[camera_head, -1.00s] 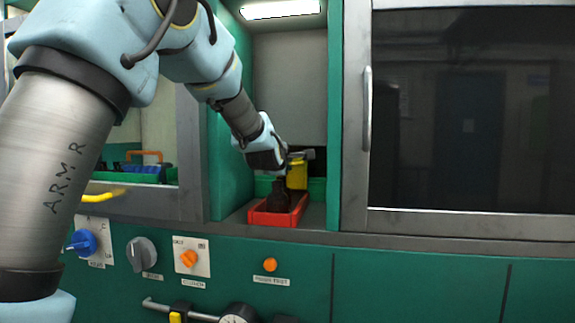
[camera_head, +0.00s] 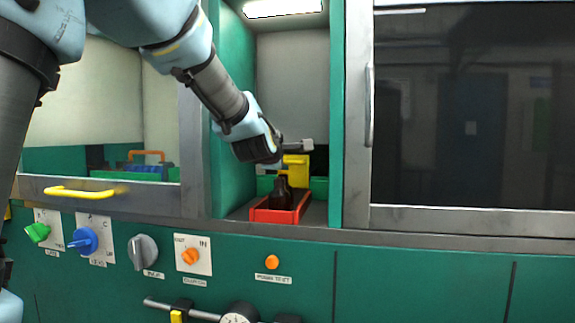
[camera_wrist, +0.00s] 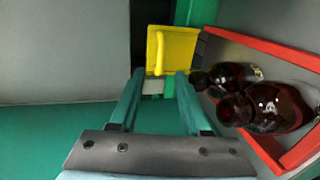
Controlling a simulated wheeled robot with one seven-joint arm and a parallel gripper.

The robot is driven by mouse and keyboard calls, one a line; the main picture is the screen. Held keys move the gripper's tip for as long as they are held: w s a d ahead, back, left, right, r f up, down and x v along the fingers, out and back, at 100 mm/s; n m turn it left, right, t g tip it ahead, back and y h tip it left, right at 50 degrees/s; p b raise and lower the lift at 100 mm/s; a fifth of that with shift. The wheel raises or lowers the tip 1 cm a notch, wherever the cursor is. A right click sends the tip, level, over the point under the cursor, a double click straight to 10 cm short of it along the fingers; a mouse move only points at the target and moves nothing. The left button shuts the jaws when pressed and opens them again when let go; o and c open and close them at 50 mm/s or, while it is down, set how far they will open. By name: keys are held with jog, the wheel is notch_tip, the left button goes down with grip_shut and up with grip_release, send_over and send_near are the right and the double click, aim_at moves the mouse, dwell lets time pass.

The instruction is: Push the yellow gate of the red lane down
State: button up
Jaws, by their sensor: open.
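The yellow gate (camera_head: 296,168) stands upright at the back end of the red lane (camera_head: 272,215), inside the open bay. It also shows in the wrist view (camera_wrist: 178,48), with a raised yellow handle on its face. My gripper (camera_wrist: 159,76) is open and empty, its two teal fingers pointing at the gate's lower edge. I cannot tell whether the fingertips touch it. Dark amber bottles (camera_wrist: 272,106) lie or stand inside the red lane, right of my fingers in the wrist view.
Green bay walls (camera_head: 232,150) stand close on the left and right of my arm. A dark glass window (camera_head: 470,110) is to the right. A yellow handle (camera_head: 80,191) and several knobs line the panel front. A green tray (camera_head: 140,172) sits behind the left window.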

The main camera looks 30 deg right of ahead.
jog(key=shift+v, duration=1.75)
jog(key=shift+r, duration=0.1)
jog(key=shift+c, duration=0.8)
jog(key=r+m+g+p, duration=0.1)
jog(key=r+m+p, duration=0.1)
jog(key=m, duration=0.1)
jog(key=d+r+m+g+p, duration=0.1)
jog(key=r+m+p, duration=0.1)
jog(key=m, duration=0.2)
jog(key=d+r+m+p, duration=0.1)
jog(key=r+m+p, duration=0.1)
jog(key=m, duration=0.1)
jog(key=shift+d+r+g+y, duration=0.25)
jog(key=shift+g+y, duration=0.05)
jog(key=shift+g, duration=0.1)
grip_shut()
jog(key=w+d+f+m+y+p, duration=0.2)
jog(key=w+d+f+m+p, duration=0.2)
jog(key=w+f+m+p, duration=0.2)
jog(key=shift+w+d+f+m+g+p, duration=0.2)
jog(key=shift+w+m+g+p, duration=0.1)
jog(key=shift+w+m+p, duration=0.75)
